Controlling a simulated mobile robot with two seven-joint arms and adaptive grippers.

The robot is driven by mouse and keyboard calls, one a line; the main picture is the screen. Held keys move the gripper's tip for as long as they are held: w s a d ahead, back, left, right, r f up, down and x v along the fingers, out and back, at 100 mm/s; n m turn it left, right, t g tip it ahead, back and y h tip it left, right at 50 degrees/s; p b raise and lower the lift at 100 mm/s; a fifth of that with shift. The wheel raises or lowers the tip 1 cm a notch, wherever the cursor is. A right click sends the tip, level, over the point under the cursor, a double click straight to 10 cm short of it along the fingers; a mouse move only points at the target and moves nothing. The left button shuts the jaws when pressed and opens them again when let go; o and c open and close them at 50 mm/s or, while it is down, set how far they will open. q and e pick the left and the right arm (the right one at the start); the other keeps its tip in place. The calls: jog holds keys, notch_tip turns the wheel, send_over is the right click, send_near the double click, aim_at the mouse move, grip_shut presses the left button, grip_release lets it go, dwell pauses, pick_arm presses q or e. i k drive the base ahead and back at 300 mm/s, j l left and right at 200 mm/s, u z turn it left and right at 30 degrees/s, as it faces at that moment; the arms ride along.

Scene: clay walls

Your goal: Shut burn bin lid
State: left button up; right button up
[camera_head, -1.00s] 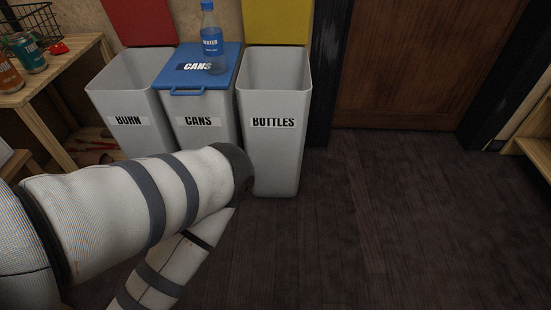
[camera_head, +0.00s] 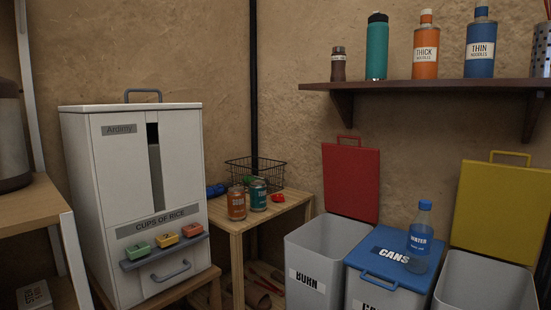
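The burn bin (camera_head: 312,268) is a light grey bin labelled BURN, at the lower middle right. Its red lid (camera_head: 351,182) stands raised, upright behind the bin's open top, with a red handle (camera_head: 349,139) on its upper edge. The bin's bottom is cut off by the picture edge. Neither of my grippers is in view.
Right of it, the cans bin's blue lid (camera_head: 388,262) is shut, with a water bottle (camera_head: 420,238) on it. The bottles bin (camera_head: 482,283) has its yellow lid (camera_head: 502,212) raised. A wooden table (camera_head: 257,228) stands left, and a shelf (camera_head: 430,88) hangs above.

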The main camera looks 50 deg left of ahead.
aim_at(351, 173)
jog(key=u, duration=1.05)
jog(key=i+l+u, duration=0.1)
jog(key=i, duration=0.25)
jog(key=i+l, duration=0.1)
jog(key=i, duration=0.25)
jog(key=j+u, duration=0.05)
